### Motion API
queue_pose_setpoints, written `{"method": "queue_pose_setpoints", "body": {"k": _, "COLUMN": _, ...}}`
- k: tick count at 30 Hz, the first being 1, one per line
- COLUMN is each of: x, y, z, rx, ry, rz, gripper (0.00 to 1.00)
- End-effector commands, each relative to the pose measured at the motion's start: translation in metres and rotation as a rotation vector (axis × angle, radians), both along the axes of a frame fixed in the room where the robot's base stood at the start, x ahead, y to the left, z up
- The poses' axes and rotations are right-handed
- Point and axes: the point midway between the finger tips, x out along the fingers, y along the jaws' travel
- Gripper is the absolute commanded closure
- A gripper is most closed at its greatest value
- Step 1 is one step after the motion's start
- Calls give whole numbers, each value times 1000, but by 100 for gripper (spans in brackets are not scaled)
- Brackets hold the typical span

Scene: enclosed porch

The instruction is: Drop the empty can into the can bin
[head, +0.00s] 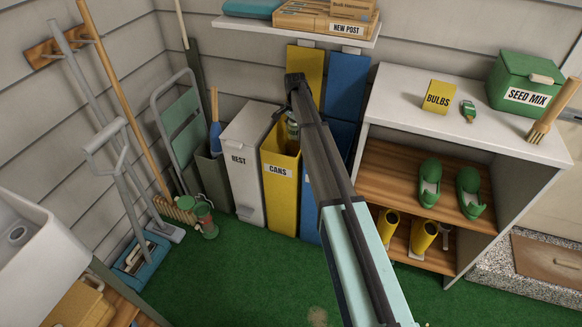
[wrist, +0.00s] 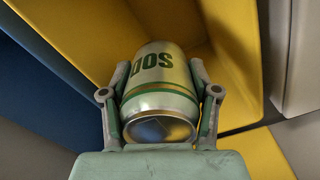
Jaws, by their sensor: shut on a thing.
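The empty can (wrist: 160,85) is pale green with a green and orange band and lettering. My gripper (wrist: 160,95) is shut on it, one finger on each side. In the head view the can (head: 292,128) shows at the mouth of the yellow bin labelled CANS (head: 280,188), with my arm partly in front. The yellow bin's lid (head: 305,72) stands open against the wall. In the wrist view yellow bin walls (wrist: 235,60) lie behind and around the can. I cannot tell how deep the can is inside the bin.
A white bin labelled REST (head: 245,175) stands left of the yellow bin, and a blue bin (head: 310,200) stands right. A shelf with parcels (head: 320,22) hangs above. A white-topped cabinet (head: 450,120) is to the right. Green floor (head: 240,270) in front is clear.

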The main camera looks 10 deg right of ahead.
Motion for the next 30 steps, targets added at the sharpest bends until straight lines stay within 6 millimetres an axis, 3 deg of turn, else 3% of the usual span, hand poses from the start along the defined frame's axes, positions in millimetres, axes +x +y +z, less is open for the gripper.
{"method": "queue_pose_setpoints", "body": {"k": 1, "x": 0, "y": 0, "z": 0, "rx": 0, "ry": 0, "rz": 0, "gripper": 32}}
{"method": "queue_pose_setpoints", "body": {"k": 3, "x": 0, "y": 0, "z": 0, "rx": 0, "ry": 0, "rz": 0, "gripper": 10}}
{"method": "queue_pose_setpoints", "body": {"k": 17, "x": 0, "y": 0, "z": 7, "rx": 1, "ry": -1, "rz": 0, "gripper": 10}}
{"method": "queue_pose_setpoints", "body": {"k": 23, "x": 0, "y": 0, "z": 36, "rx": 0, "ry": -2, "rz": 0, "gripper": 10}}
{"method": "queue_pose_setpoints", "body": {"k": 30, "x": 1, "y": 0, "z": 82, "rx": 0, "ry": -2, "rz": 0, "gripper": 10}}
